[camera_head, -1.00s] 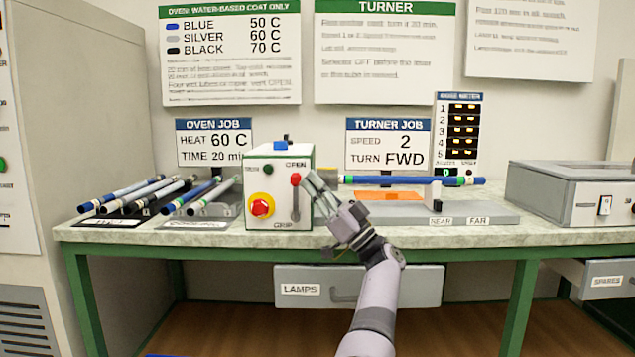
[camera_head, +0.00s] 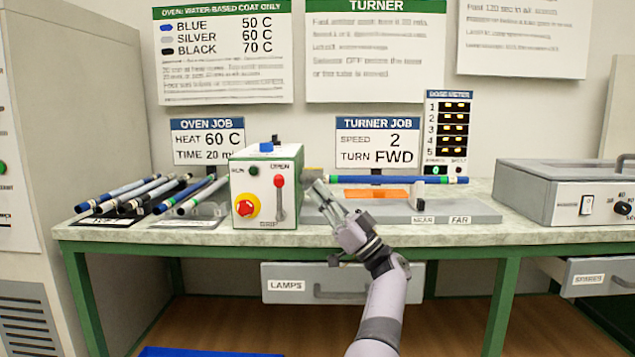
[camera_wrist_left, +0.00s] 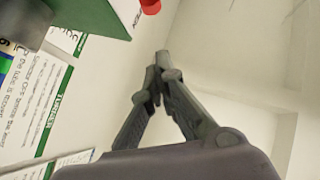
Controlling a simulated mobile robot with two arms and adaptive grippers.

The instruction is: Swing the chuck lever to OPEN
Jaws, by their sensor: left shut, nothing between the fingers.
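The control box (camera_head: 249,205) has a white front with green edges and stands on the bench. Its chuck lever (camera_head: 278,183) has a red knob at the top of a vertical slot, just under the OPEN label; GRIP is printed below. In the left wrist view the red knob (camera_wrist_left: 150,6) shows at the top edge, beside the green side of the box (camera_wrist_left: 95,25). My left gripper (camera_head: 313,180) is shut and empty, just right of the lever and apart from it. Its closed fingertips (camera_wrist_left: 163,62) show in the wrist view. My right gripper is not in view.
A blue rod (camera_head: 400,179) lies in the turner, right of the box and behind my gripper. Several rods (camera_head: 125,193) lie on racks at left. A red button on yellow (camera_head: 246,207) sits left of the lever. A grey unit (camera_head: 560,192) stands at right.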

